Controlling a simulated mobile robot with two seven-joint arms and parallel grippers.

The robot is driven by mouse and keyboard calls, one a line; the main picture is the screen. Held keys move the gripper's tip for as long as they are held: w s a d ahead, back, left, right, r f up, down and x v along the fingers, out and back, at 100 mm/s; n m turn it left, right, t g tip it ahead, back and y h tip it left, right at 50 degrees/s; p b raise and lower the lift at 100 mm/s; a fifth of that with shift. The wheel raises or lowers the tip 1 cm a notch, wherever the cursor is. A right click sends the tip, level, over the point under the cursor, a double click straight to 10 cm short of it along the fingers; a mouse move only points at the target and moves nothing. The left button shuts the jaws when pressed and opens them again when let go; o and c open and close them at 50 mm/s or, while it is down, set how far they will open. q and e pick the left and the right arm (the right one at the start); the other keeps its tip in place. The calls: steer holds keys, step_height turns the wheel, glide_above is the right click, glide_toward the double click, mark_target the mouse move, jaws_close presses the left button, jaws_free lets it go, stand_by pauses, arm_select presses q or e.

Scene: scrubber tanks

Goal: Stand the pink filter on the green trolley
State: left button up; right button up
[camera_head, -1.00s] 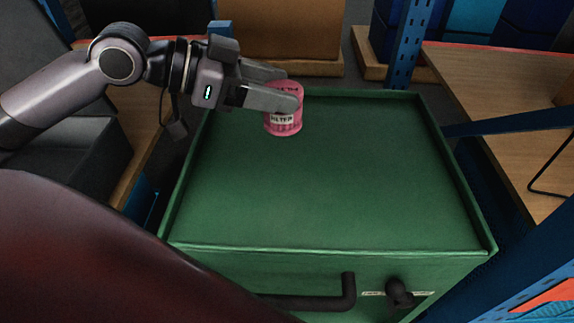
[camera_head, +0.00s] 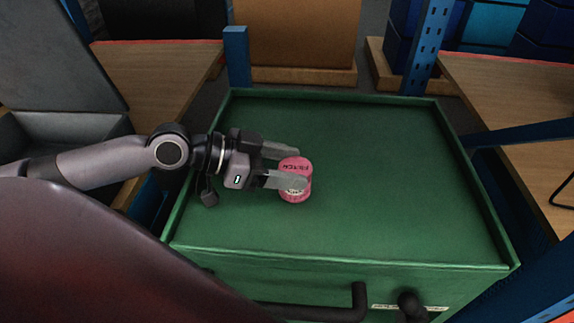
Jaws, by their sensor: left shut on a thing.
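The pink filter (camera_head: 295,194) is a short upright cylinder with a printed label, over the left-middle part of the green trolley's top. My left gripper (camera_head: 296,168) comes in from the left and is shut on the filter, one finger on its far side and one across its near side. The green trolley (camera_head: 390,170) has a flat top with a low raised rim. The filter's base seems at or very near the top surface; I cannot tell whether it touches. My right gripper is not in view.
A wooden bench (camera_head: 160,75) lies at the left and another wooden surface (camera_head: 510,110) at the right. Blue rack posts (camera_head: 428,45) stand behind and at the right. A dark handle (camera_head: 335,308) is on the trolley's front. The trolley's top right is bare.

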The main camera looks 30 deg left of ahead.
arm_select(q)
steer(key=shift+f, duration=0.1)
steer(key=o, duration=1)
steer(key=shift+o, duration=0.2)
